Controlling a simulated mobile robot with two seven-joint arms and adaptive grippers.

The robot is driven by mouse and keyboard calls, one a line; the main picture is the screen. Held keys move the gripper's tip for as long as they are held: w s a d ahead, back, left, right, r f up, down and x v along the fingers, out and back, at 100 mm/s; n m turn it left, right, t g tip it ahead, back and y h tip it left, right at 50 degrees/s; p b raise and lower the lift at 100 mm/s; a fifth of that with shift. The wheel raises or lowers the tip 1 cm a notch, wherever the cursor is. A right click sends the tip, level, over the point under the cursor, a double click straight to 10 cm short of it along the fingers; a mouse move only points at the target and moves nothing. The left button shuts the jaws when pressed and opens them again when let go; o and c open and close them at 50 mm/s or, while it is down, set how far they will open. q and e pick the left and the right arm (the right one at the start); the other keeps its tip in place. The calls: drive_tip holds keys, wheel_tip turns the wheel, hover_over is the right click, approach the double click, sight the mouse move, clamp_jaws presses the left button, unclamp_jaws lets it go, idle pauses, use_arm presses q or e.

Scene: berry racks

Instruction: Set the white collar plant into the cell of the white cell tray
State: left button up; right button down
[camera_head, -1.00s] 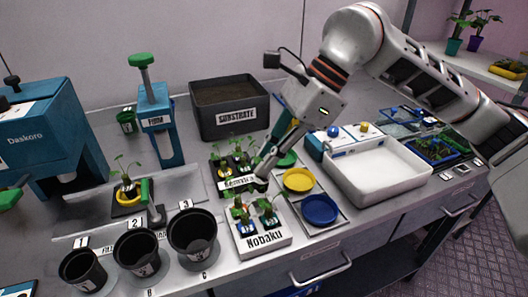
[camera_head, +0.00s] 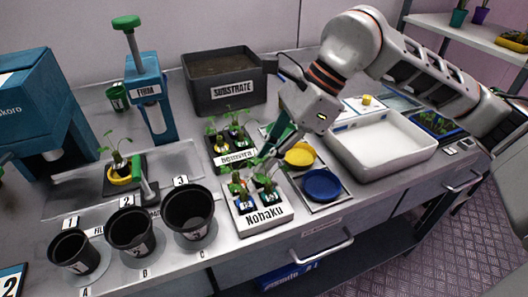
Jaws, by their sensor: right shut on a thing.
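The white cell tray (camera_head: 262,218), lettered "Nohaku", stands at the bench's front, right of the black pots. Small green plants show in and over its cells. My right gripper (camera_head: 266,171) reaches down from the upper right over the back right of this tray. It is shut on a small plant (camera_head: 268,186), seemingly the white collar plant, at the tray's right cells. The fingers and leaves overlap, so the collar is largely hidden and I cannot tell whether the plant is seated or just above the cell. My left gripper is not in view.
A black cell tray (camera_head: 236,158) with plants stands right behind. Yellow (camera_head: 299,155) and blue (camera_head: 321,184) dishes lie to the right, beside a large white basin (camera_head: 378,150). Numbered black pots (camera_head: 190,216) stand left. A substrate box (camera_head: 224,82) stands at the back.

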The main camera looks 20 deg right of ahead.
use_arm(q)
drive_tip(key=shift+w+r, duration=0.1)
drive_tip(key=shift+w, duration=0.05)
use_arm(e)
drive_tip(key=shift+f, duration=0.1)
drive_tip(key=c, duration=2)
unclamp_jaws()
drive_tip(key=shift+c, duration=0.2)
drive_tip(key=shift+r+p, duration=1.1)
drive_tip(key=shift+r, duration=1.15)
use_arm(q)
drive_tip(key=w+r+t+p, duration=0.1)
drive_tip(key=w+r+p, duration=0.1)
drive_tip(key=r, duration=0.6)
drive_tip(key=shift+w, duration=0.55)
use_arm(e)
wheel_tip(320, 180, up, 5)
drive_tip(key=shift+f, duration=0.2)
